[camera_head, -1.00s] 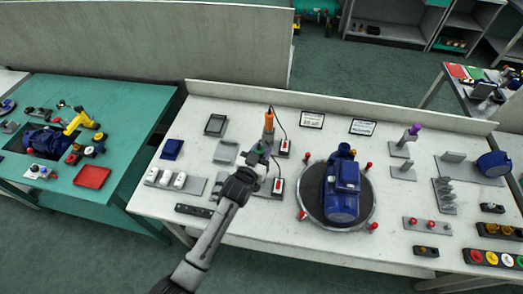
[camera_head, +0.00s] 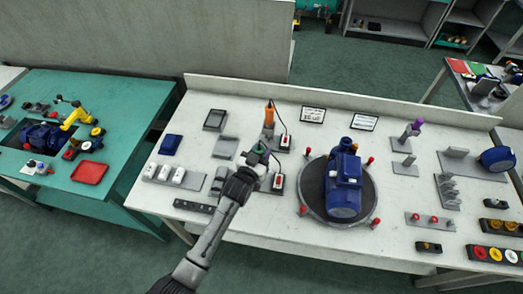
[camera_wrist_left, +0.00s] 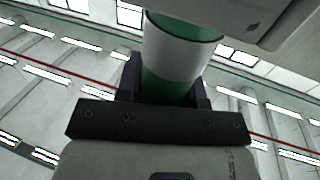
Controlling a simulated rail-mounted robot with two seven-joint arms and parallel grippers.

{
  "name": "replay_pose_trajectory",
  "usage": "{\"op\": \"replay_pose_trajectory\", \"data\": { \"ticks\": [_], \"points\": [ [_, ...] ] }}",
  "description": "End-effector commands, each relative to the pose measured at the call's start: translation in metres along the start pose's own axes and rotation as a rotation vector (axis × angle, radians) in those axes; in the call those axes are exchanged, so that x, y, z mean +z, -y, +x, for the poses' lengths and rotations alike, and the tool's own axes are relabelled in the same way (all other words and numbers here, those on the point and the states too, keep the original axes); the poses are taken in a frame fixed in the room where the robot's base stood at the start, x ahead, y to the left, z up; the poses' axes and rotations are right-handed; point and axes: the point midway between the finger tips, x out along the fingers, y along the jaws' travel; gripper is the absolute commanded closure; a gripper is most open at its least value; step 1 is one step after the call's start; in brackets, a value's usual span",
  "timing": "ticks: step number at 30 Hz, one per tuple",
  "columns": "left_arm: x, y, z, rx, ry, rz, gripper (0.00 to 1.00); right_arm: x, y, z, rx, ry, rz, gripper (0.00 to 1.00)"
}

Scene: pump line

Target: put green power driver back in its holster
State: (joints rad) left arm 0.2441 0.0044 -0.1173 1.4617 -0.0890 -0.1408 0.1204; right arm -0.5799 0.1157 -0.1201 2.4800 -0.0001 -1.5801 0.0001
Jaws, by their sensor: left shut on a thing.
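The green power driver (camera_head: 260,151) is in my left gripper (camera_head: 255,164), above the white bench left of the round turntable. Only a little green shows in the head view. In the left wrist view the green and white driver body (camera_wrist_left: 178,52) stands between the fingers, and my left gripper (camera_wrist_left: 165,95) is shut on it. The driver's holster cannot be made out in the head view; the gripper and driver cover that spot. An orange driver (camera_head: 269,116) stands upright just behind, with a dark cord. My right gripper is not in view.
Two white switch boxes with red tops, one behind (camera_head: 284,142) and one in front (camera_head: 278,183), sit right of the gripper. A blue pump (camera_head: 343,183) rests on the turntable (camera_head: 312,205) to the right. Grey trays (camera_head: 225,147) lie to the left.

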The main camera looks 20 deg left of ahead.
Motion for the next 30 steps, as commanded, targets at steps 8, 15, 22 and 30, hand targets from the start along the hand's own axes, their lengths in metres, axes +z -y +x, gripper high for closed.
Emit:
{"op": "replay_pose_trajectory", "data": {
  "ticks": [8, 15, 22, 30],
  "points": [
    [0.0036, 0.0, 0.0003, 0.0, -0.002, 0.0, 0.92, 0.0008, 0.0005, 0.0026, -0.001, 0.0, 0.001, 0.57],
    [0.0035, -0.0001, 0.0002, 0.0, -0.002, 0.0, 0.55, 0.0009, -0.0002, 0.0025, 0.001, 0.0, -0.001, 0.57],
    [0.0041, -0.0001, 0.0001, 0.0, -0.001, 0.0, 0.36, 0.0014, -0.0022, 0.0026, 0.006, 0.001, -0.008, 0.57],
    [0.0044, 0.0, -0.0024, 0.0, 0.003, 0.0, 0.36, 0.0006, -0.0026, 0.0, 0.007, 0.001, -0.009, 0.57]
  ]
}}
